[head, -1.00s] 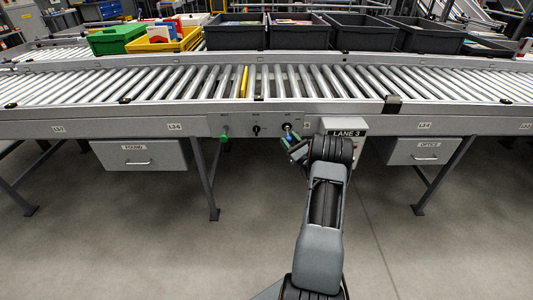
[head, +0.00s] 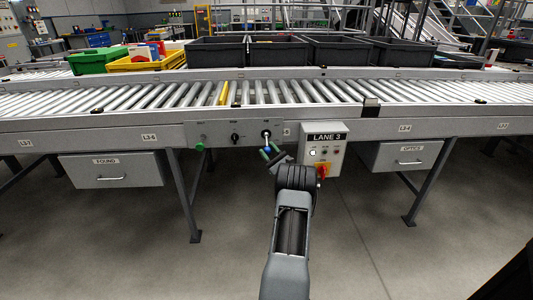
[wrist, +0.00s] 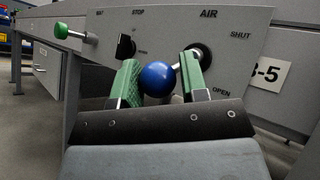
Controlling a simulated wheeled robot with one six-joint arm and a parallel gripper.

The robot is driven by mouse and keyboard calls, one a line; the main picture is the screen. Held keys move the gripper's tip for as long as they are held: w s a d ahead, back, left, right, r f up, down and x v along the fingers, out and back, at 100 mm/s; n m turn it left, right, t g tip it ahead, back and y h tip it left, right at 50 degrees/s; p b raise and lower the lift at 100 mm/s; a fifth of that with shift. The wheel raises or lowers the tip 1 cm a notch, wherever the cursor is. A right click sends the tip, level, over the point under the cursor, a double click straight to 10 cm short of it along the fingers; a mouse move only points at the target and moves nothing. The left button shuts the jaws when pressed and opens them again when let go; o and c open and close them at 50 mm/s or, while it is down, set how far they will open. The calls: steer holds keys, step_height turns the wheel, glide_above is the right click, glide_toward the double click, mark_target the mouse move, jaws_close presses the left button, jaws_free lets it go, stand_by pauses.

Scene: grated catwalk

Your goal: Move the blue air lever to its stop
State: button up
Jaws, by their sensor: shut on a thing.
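The blue air lever has a round blue knob (wrist: 158,78) on a metal shaft that comes from a dark round pivot on the grey panel. In the wrist view "AIR" is printed above it, "SHUT" at upper right and "OPEN" at lower right. The shaft points left and slightly down from the pivot there. My gripper (wrist: 160,66) has its green fingers closed on both sides of the knob. In the head view the lever's blue knob (head: 268,149) hangs below its pivot, between my gripper's fingertips (head: 271,154).
A green knob (head: 199,147) and a black selector (head: 235,138) sit left on the same panel. The LANE 3 box (head: 324,150) with a red switch stands close to the right of my gripper. The floor in front is open.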

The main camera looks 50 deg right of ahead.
steer(key=shift+w+a, duration=0.2)
steer(key=o, duration=0.8)
steer(key=shift+w, duration=0.1)
steer(key=shift+r, duration=0.1)
steer(key=shift+d, duration=0.1)
steer(key=shift+s, duration=0.35)
steer(key=b+v, duration=0.2)
steer(key=v, duration=1.1)
steer(key=shift+f+b, duration=0.3)
